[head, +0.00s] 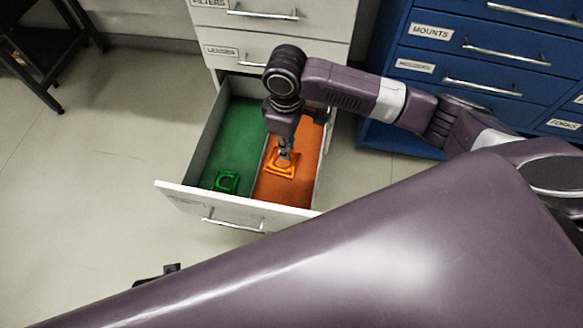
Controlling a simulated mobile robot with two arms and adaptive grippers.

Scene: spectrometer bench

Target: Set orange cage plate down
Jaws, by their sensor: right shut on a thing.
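The orange cage plate (274,169) is a small square frame at the front of the orange-lined right compartment of the open drawer (240,213). My right gripper (284,156) points straight down over it, its fingers shut on the plate. The plate looks level and close to the orange floor; I cannot tell whether it touches it. A green cage plate (226,182) lies in the green-lined left compartment, near the front wall. A small dark part, possibly of my left gripper, shows past my body at the lower left; its fingers cannot be made out.
A thin divider splits the drawer in two. The white cabinet (282,50) with shut drawers above stands behind it. A blue cabinet (480,60) with labelled drawers is at the right, and a dark table (35,50) at the upper left. The orange compartment looks otherwise empty.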

